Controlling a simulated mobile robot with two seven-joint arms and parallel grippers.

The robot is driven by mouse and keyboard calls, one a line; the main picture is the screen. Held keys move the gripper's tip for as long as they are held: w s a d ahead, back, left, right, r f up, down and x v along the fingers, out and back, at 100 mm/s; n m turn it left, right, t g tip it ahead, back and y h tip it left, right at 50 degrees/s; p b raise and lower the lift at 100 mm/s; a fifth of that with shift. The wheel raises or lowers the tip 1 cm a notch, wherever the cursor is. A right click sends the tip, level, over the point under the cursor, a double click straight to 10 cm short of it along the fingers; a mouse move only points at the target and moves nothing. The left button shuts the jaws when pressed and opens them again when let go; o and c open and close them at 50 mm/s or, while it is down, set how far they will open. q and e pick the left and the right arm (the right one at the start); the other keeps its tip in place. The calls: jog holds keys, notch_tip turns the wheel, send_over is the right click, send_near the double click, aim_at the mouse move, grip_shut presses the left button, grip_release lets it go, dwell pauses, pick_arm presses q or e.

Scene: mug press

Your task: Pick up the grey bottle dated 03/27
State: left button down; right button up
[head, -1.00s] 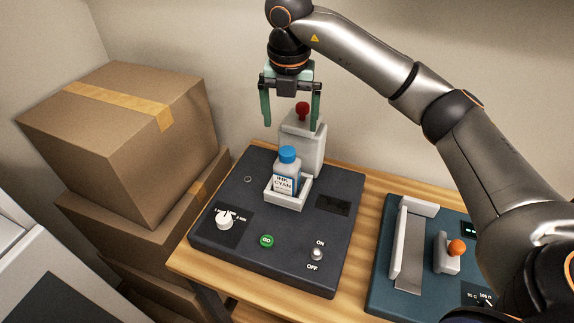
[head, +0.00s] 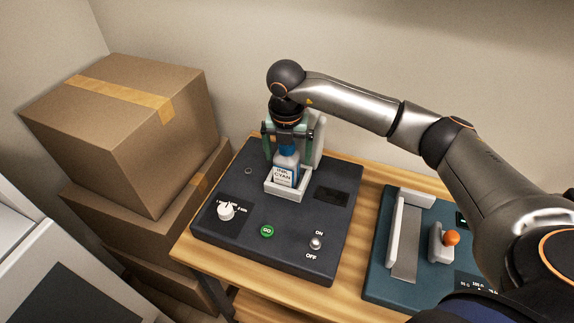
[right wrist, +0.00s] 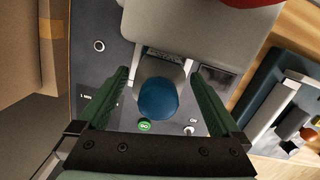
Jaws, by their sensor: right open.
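A grey-white bottle (head: 285,172) with a blue cap and a label reading "INK CYAN" stands upright in a white holder (head: 288,193) on the dark machine. No date can be read on it. In the right wrist view its blue cap (right wrist: 158,98) lies between the fingers. My right gripper (head: 287,155) is open, pointing down, with its fingers on either side of the bottle's upper part and a gap at each side. My left gripper is not in view.
The dark machine (head: 215,245) carries a white dial (head: 226,211), a green GO button (head: 267,231) and an ON/OFF switch (head: 316,243). A teal device (head: 380,284) stands to the right. Cardboard boxes (head: 120,130) are stacked at left.

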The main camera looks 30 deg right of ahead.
jog(key=shift+r, duration=0.1)
grip_shut()
dwell(0.8)
